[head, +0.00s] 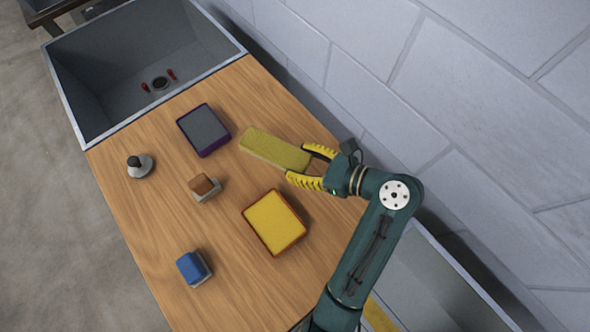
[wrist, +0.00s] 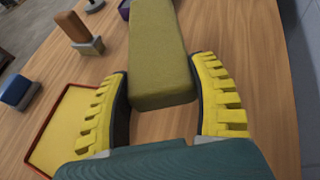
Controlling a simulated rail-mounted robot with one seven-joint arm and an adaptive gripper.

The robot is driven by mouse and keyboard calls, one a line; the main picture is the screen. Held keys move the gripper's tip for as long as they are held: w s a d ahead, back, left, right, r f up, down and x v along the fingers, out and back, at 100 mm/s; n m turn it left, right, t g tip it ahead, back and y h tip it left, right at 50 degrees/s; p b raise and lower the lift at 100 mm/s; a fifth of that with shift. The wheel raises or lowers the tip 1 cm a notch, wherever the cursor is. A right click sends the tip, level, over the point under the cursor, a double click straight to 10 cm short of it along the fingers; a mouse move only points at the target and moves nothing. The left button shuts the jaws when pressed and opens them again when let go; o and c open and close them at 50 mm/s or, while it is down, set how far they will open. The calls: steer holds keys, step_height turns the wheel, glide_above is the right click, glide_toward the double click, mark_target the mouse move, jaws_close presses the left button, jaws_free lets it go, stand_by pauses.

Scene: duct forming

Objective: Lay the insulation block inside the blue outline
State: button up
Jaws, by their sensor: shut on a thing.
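The insulation block, a long olive-yellow slab (head: 272,149), is held at one end between the two yellow ribbed fingers of my gripper (head: 312,166). In the wrist view the block (wrist: 158,50) points away from the gripper (wrist: 162,105), its near end between the fingertips. How high it is above the table is hard to tell. I see no clearly blue outline. A dark grey square with a purple border (head: 204,130) lies left of the block. A yellow square with an orange-red border (head: 274,222) lies below it and shows in the wrist view (wrist: 75,120).
On the wooden table (head: 150,225) are a brown block on a grey base (head: 204,187), a blue block on a grey base (head: 193,268) and a grey knobbed object (head: 139,165). A grey sink-like bin (head: 110,65) adjoins the far end. A block wall (head: 460,90) runs along the right.

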step_height(320, 180, down, 5)
steer(key=shift+f+b, duration=0.2)
steer(key=shift+b, duration=0.7)
steer(key=o, duration=1.1)
steer(key=shift+f, duration=0.1)
steer(key=shift+c, duration=0.2)
